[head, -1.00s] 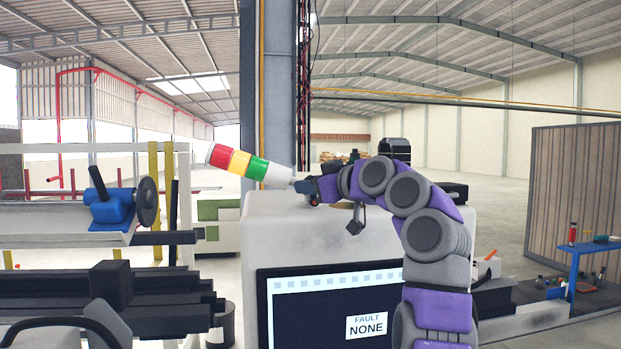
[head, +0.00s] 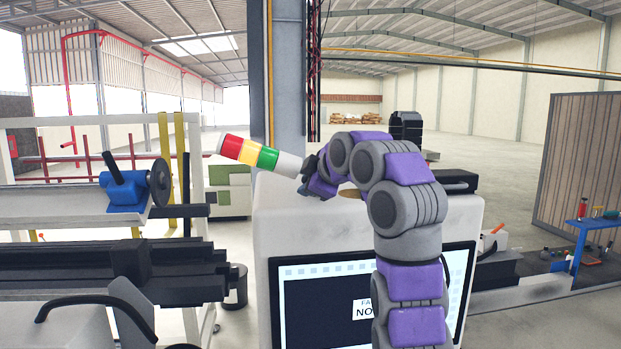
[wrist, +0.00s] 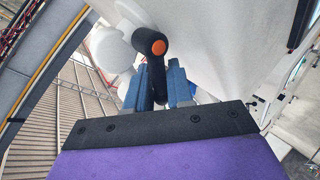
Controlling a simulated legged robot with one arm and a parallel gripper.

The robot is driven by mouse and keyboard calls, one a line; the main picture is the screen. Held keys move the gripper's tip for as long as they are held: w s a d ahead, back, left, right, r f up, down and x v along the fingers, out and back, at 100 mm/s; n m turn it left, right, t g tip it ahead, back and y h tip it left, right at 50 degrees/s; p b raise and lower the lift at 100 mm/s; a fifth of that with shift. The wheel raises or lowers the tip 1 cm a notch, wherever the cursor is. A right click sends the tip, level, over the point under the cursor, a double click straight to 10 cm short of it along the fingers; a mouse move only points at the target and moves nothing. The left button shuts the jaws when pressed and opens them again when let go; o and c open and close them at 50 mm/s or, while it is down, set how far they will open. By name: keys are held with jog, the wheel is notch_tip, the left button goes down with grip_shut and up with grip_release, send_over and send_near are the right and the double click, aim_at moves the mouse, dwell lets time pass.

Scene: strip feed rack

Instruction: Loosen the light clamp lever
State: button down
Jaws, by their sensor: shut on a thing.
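The signal light (head: 261,156), with red, yellow and green bands and a white base, leans far over to the left above the pale machine cabinet (head: 268,225). The clamp lever (wrist: 152,62) is a black handle with an orange end cap in the wrist view. My gripper (wrist: 156,92) has its two blue fingers on either side of the lever's black shaft, shut on it. In the head view my gripper (head: 306,186) is at the white base end of the light, and I cannot make out the lever there.
A monitor (head: 310,300) is set in the cabinet front, partly hidden by my arm. A blue clamp-like unit (head: 122,194) and dark rails (head: 110,268) stand at left. A blue bench (head: 590,224) with small items stands at right.

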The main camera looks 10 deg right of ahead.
jog(key=shift+a, duration=0.1)
dwell(0.4)
jog(key=c, duration=1.4)
grip_release()
jog(key=shift+o, duration=1.4)
jog(key=shift+s+r, duration=0.1)
jog(key=shift+s, duration=0.2)
jog(key=shift+w, duration=0.1)
